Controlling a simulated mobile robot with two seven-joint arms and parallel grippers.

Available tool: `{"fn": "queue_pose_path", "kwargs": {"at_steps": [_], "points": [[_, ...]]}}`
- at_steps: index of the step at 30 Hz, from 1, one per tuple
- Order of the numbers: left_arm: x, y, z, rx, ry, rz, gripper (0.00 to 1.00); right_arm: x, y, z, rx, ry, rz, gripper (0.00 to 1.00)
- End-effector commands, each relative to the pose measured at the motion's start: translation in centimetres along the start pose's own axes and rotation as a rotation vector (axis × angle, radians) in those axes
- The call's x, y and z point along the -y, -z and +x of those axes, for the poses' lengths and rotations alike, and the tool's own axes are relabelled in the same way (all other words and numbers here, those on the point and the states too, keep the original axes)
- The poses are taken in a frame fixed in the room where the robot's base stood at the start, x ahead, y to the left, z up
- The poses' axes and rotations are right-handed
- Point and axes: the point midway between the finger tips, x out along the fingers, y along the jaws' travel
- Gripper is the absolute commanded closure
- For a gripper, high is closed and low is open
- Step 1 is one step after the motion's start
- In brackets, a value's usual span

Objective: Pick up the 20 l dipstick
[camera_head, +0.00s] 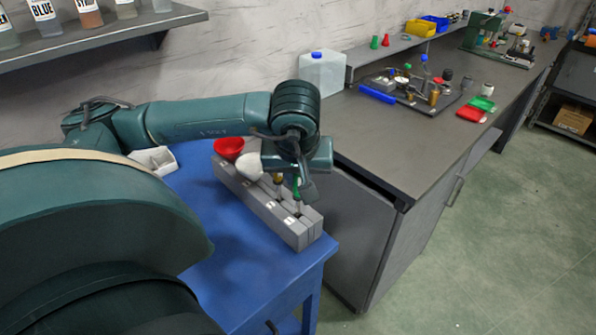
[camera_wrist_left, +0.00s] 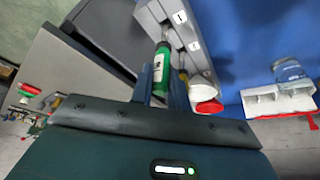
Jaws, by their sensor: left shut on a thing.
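A grey slotted rack (camera_head: 258,205) stands near the front right edge of the blue table. A green-handled dipstick (camera_head: 297,190) is upright at the rack's near end, its lower part hidden in the rack. Its green handle with a white label also shows in the left wrist view (camera_wrist_left: 161,66); I cannot read the label. My left gripper (camera_head: 302,180) is above the rack, pointing down, and is shut on this handle. A second dipstick with a brass-coloured top (camera_head: 277,178) stands just behind it in the rack. My right gripper is not in view.
A white tray (camera_head: 153,158) lies farther left. A grey workbench (camera_head: 400,150) with tools and a clear jug (camera_head: 322,72) stands to the right. A shelf with bottles is at upper left.

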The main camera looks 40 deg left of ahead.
Motion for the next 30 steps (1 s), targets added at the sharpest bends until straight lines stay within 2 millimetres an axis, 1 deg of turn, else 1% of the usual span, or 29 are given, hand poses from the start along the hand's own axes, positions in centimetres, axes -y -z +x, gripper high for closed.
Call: {"fn": "queue_pose_path", "kwargs": {"at_steps": [1, 4, 16, 19, 23, 30], "points": [[0.0, 0.0, 0.0, 0.000, 0.000, 0.000, 0.92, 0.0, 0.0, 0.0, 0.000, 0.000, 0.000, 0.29], [0.0, 0.0, 0.0, 0.000, 0.000, 0.000, 1.00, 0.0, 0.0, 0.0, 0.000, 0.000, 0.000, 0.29], [0.0, 0.0, -0.1, 0.000, -0.001, 0.000, 1.00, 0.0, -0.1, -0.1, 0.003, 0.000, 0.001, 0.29], [-0.1, 0.2, -0.5, -0.001, -0.003, -0.001, 1.00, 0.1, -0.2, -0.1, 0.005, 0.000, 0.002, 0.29], [-0.1, 1.0, -2.3, -0.005, -0.006, -0.002, 1.00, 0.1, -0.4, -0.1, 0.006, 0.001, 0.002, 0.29], [-0.1, 2.9, -6.9, -0.004, -0.006, -0.001, 1.00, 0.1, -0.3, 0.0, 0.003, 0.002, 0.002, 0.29]]}}
